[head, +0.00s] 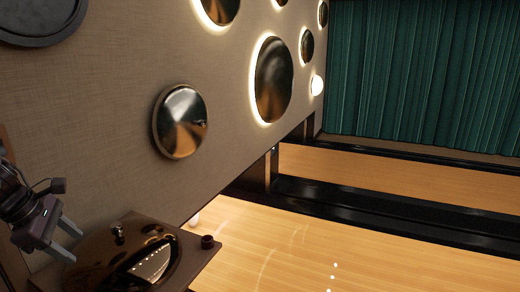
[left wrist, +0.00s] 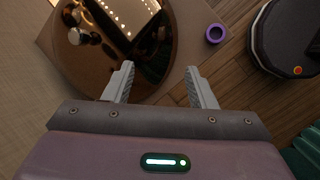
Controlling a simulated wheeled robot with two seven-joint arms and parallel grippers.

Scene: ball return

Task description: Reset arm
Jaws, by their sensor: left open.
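My left gripper (head: 72,246) is at the lower left of the head view, its two grey fingers apart with nothing between them. It also shows in the left wrist view (left wrist: 160,70), open and empty. In the left wrist view the brown top (left wrist: 75,65) lies beyond and left of the fingers. I cannot tell the exact gap between fingers and top. My right gripper is not in view.
Bowling lanes (head: 300,245), a wall with round metallic discs (head: 181,122) and a green curtain (head: 425,75) fill the head view.

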